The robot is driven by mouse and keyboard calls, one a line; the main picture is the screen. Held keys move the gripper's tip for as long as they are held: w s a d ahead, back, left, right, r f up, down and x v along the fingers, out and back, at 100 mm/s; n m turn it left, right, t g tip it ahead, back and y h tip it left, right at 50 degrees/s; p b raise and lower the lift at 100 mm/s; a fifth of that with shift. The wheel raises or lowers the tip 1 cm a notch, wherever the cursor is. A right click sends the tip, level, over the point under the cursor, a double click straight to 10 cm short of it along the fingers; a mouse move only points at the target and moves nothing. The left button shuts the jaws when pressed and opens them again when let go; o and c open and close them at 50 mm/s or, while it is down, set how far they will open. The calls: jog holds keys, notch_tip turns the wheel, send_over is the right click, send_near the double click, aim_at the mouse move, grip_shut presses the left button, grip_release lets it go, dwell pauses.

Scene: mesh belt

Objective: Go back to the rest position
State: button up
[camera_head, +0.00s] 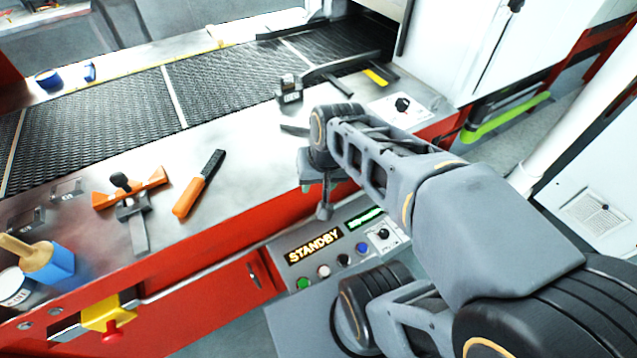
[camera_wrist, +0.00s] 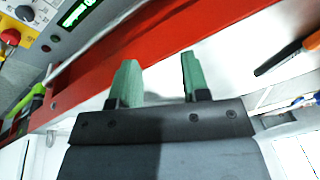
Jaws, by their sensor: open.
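My gripper (camera_wrist: 157,80) shows in the wrist view with two green fingers held apart and nothing between them. In the head view my grey arm reaches in from the lower right, and my gripper (camera_head: 325,200) hangs at its far end, in front of the machine's red front edge and above the control panel. It is partly hidden by the arm. No separate object belongs to this task.
The mesh belt (camera_head: 130,117) runs along the back. A panel reading STANDBY (camera_head: 314,246) and a red stop button (camera_head: 112,332) sit on the front.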

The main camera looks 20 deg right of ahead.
jog(key=n, duration=0.1)
jog(key=s+n+h, duration=0.1)
jog(key=n, duration=0.1)
jog(key=shift+a+t, duration=0.15)
jog(key=shift+t, duration=0.25)
jog(key=p+v, duration=0.2)
jog(key=v, duration=0.1)
jog(key=shift+w+p, duration=0.3)
jog(key=shift+w, duration=0.05)
dwell(0.4)
